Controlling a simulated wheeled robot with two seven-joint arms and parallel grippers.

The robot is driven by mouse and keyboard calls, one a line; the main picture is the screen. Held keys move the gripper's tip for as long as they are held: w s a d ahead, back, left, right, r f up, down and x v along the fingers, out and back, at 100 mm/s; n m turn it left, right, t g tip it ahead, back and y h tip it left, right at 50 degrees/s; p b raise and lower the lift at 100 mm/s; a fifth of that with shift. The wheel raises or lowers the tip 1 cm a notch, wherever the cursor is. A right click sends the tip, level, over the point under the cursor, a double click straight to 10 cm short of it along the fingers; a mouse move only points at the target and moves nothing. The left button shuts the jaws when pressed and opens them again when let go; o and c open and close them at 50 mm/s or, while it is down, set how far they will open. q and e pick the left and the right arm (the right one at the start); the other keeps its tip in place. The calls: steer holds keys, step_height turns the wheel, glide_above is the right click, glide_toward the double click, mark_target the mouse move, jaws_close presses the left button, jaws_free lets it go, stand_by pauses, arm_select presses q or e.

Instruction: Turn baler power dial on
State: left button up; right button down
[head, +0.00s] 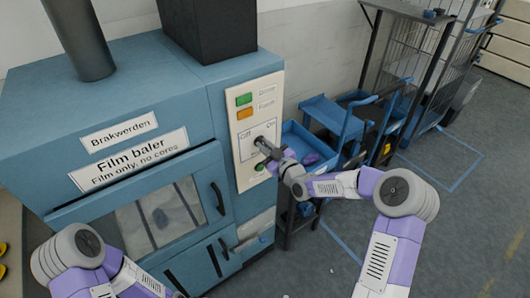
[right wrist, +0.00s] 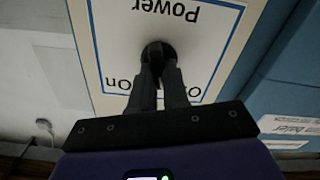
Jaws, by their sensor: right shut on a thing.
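The blue film baler (head: 150,75) stands at the left in the head view. Its pale control panel (head: 243,177) carries the dark round power dial (head: 259,140), with "Off" and "On" printed above it. My right gripper (head: 266,147) reaches it from the right and is shut on the dial. In the right wrist view the panel appears upside down, and both fingers of the gripper (right wrist: 158,72) close around the dial (right wrist: 157,49). The fingers partly cover the "Off" lettering, and which way the dial points cannot be told. My left arm shows at lower left; its gripper is out of frame.
Green and orange buttons (head: 244,106) sit above the dial, and a small green one (head: 260,167) sits below it. Blue trolleys (head: 325,112) and a mesh cage (head: 425,65) stand right of the baler.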

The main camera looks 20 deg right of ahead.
steer(key=m+b, duration=0.1)
steer(key=m, duration=0.1)
steer(key=m+b, duration=0.1)
steer(key=m, duration=0.2)
steer(key=shift+d+f+m+b, duration=0.1)
steer(key=shift+d+m+b, duration=0.1)
steer(key=shift+m+b, duration=0.15)
steer(key=m, duration=0.3)
steer(key=shift+b, duration=0.4)
steer(key=shift+w+d+m, duration=0.1)
steer(key=shift+m, duration=1.85)
steer(key=c, duration=1.1)
jaws_free()
